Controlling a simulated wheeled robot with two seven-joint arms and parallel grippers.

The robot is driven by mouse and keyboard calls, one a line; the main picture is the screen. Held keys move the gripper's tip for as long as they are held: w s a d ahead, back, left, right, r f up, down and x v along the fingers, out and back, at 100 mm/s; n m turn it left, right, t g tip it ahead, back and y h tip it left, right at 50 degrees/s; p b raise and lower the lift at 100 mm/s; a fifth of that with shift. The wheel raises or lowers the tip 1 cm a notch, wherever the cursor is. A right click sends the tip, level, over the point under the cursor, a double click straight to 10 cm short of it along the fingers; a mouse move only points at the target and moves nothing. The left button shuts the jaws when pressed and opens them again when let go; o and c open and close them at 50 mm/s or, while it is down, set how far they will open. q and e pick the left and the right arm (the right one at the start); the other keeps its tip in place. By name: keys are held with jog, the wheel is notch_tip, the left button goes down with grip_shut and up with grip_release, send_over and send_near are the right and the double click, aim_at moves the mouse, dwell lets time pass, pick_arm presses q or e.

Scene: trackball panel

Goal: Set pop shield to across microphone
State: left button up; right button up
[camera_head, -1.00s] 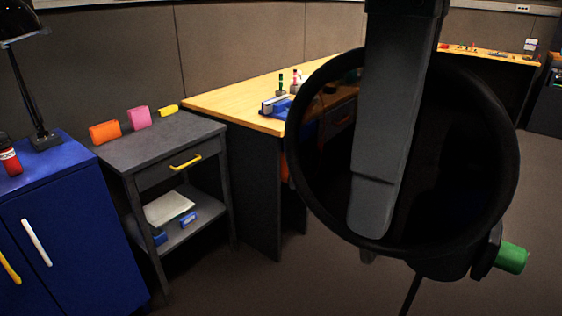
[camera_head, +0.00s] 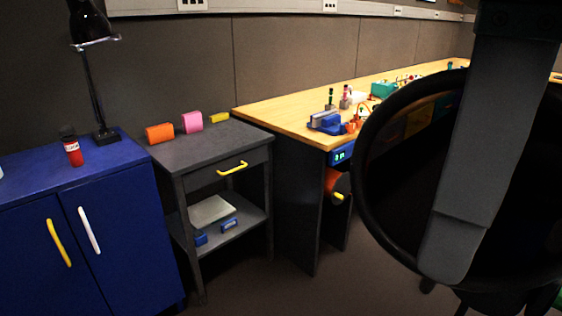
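The pop shield (camera_head: 360,180) is a large black ring with a dark, see-through mesh, close to the camera at the right. Its right side is cut off by the picture edge. A dark tip shows below, apparently the other finger behind the ring. The gripper appears shut on the pop shield, though the finger hides the contact. I cannot make out a microphone. My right gripper is not in view.
A wooden bench (camera_head: 290,115) carries a blue vise (camera_head: 326,123) and several small tools. A grey side table (camera_head: 195,150) with orange, pink and yellow blocks stands left of it. A blue cabinet (camera_head: 110,215) with a lamp (camera_head: 90,85) and red bottle (camera_head: 72,151) is farther left.

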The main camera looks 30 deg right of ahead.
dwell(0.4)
